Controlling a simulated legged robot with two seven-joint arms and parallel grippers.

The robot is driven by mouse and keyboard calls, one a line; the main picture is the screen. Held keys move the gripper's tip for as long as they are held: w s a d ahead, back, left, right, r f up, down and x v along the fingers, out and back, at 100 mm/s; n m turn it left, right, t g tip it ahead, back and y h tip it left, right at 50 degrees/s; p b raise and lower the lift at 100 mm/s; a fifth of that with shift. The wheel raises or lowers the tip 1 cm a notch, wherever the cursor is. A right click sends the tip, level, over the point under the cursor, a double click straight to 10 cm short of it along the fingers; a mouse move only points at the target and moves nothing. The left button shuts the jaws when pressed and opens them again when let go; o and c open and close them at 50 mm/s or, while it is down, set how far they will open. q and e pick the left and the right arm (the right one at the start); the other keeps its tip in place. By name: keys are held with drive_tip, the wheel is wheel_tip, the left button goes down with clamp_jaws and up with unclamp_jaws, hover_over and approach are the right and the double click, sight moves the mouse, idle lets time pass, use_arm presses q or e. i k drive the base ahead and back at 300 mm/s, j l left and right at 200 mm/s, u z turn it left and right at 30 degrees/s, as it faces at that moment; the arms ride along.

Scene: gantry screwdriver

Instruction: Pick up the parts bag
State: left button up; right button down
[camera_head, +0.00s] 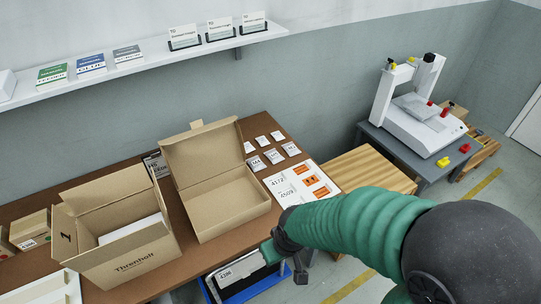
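Several small pale parts bags lie in two short rows on the brown table behind the open carton. One in the front row is the parts bag (273,156), and another bag (262,141) is in the back row. I cannot tell which bag the task means. My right gripper (287,257) hangs off the front edge of the table, by a blue bin, apart from the bags. Its fingers are small and partly hidden, so its opening is unclear. My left gripper is out of view.
An open flat carton (233,204) and a deep Threnholt box (137,262) fill the table's middle. The blue bin (236,291) holds a labelled white item. A wooden crate (366,169) stands to the right.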

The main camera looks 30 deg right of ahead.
sight(275, 157)
drive_tip(key=u, duration=0.25)
drive_tip(key=l+u, duration=1)
drive_tip(key=k+l, duration=0.1)
drive_tip(key=l, duration=0.4)
drive_tip(key=k+l+u, duration=0.1)
drive_tip(key=l, duration=0.4)
drive_tip(key=k+l, duration=0.1)
drive_tip(key=l, duration=0.35)
drive_tip(key=u, duration=0.05)
